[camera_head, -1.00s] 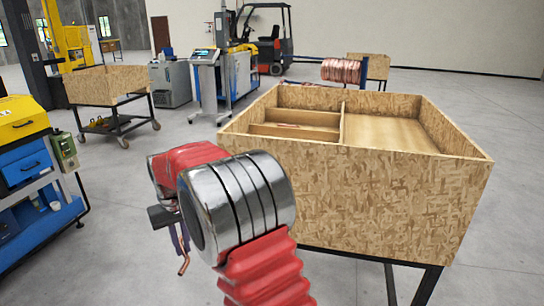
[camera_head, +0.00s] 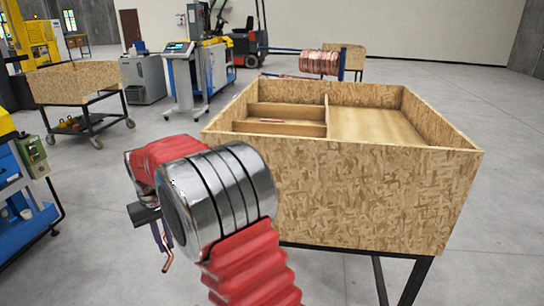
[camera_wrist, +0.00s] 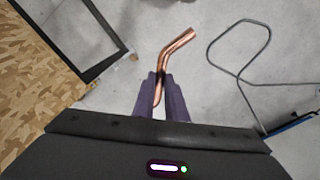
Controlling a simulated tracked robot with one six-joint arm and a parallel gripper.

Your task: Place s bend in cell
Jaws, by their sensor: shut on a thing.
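My gripper (camera_wrist: 161,88) is shut on a copper s bend (camera_wrist: 176,46) in the wrist view. The tube's upper end sticks out past the fingertips and angles to the right; its lower part lies between the fingers. In the head view, the s bend (camera_head: 168,258) hangs below my wrist, left of the box and apart from it. My gripper (camera_head: 158,235) is mostly hidden behind my arm there. The wooden box (camera_head: 380,195) stands on a dark frame at right. It has small cells at left and a large one at right. A copper piece (camera_head: 271,121) lies in a left cell.
Copper coil (camera_head: 320,62) on a blue stand is behind the box. Another wooden box (camera_head: 75,83) on a wheeled cart is at left. A blue and yellow workbench (camera_head: 20,190) is at the left edge. Open floor lies between bench and box.

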